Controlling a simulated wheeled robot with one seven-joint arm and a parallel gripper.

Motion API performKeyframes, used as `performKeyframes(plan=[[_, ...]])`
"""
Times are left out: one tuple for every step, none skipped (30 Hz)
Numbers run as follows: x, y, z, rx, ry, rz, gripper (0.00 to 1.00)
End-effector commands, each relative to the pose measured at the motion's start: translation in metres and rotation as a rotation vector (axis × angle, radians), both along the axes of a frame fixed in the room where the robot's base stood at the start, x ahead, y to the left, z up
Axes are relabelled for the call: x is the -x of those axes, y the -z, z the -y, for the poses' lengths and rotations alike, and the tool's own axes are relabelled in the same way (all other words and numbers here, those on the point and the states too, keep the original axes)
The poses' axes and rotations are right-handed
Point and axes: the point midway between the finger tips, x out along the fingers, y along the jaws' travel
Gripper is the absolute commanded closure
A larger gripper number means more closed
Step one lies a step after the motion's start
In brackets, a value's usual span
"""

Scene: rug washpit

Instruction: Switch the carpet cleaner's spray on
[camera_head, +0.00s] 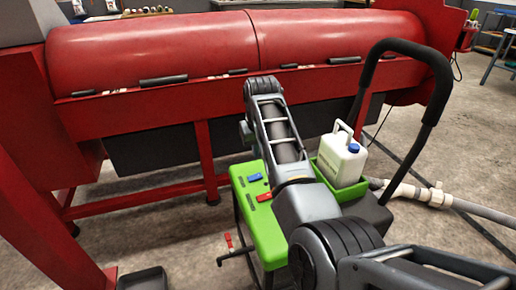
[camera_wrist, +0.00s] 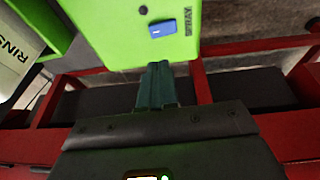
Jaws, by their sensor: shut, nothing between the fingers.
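The carpet cleaner (camera_head: 268,236) is a green-topped machine in the middle of the head view. A blue rocker switch (camera_head: 255,178) and a red switch (camera_head: 264,197) sit on its top. In the wrist view the blue switch (camera_wrist: 163,28) lies on the green panel (camera_wrist: 120,30) beside the word SPRAY, with a small light mark on its face. My gripper (camera_wrist: 157,68) is shut and empty. Its fingertips are by the panel's near edge, below the blue switch in the picture and apart from it. In the head view my arm hides most of the gripper.
A white jug (camera_head: 341,160) with a blue cap stands in a green tray on the cleaner. The black handle (camera_head: 440,80) rises at the right. A large red drum machine (camera_head: 160,50) stands close behind. A pale hose (camera_head: 425,193) runs right; a red lever (camera_head: 229,240) is low at the front.

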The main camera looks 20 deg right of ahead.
Motion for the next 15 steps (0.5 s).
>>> performKeyframes(plan=[[-0.003,0.014,0.001,-0.001,0.001,-0.003,1.00],[-0.004,0.020,0.001,-0.001,0.001,-0.003,1.00],[-0.007,0.027,0.001,-0.002,0.000,-0.002,1.00],[-0.008,0.033,0.001,-0.002,0.000,-0.002,1.00],[-0.010,0.038,0.002,-0.002,0.000,-0.002,1.00],[-0.013,0.046,0.002,-0.002,0.000,-0.002,1.00],[-0.014,0.051,0.003,-0.001,0.001,-0.003,1.00],[-0.015,0.056,0.003,-0.001,0.001,-0.001,1.00],[-0.015,0.063,0.004,-0.001,0.001,-0.003,1.00],[-0.015,0.067,0.005,0.000,0.001,-0.002,1.00],[-0.015,0.071,0.005,0.000,0.001,-0.001,1.00],[-0.015,0.076,0.006,-0.001,0.001,-0.001,1.00],[-0.015,0.079,0.006,-0.001,0.001,-0.001,1.00],[-0.015,0.082,0.007,-0.001,0.001,-0.001,1.00],[-0.015,0.085,0.007,-0.001,0.001,0.000,1.00]])
